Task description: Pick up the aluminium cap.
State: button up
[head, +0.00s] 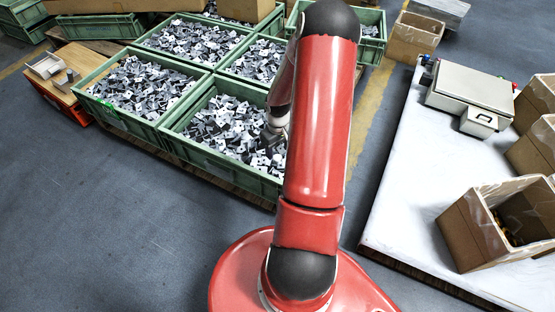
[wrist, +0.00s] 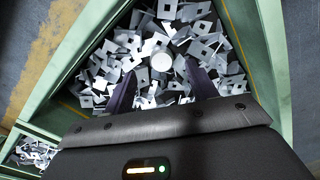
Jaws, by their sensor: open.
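A pale round disc, which looks like the aluminium cap (wrist: 161,62), lies among the stamped parts in a green crate (wrist: 241,50) in the wrist view. My gripper (wrist: 160,69) is open, with one dark finger on each side of the cap in the picture. Nothing is held between the fingers. How far the fingertips are above the parts is hard to tell. In the head view my gripper reaches over the near green crate (head: 225,173), largely behind my red arm. I cannot make out the cap there.
Several neighbouring green crates hold grey stamped parts (head: 147,85). The crate walls rise around the parts close to my gripper. A white-topped table (head: 400,215) with cardboard boxes (head: 467,232) and a grey case (head: 470,88) stands at the right. The floor at left front is clear.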

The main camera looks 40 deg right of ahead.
aim_at(277, 157)
jog(key=f, duration=0.4)
jog(key=shift+w+a, duration=0.1)
jog(key=shift+w, duration=0.1)
jog(key=c, duration=1.1)
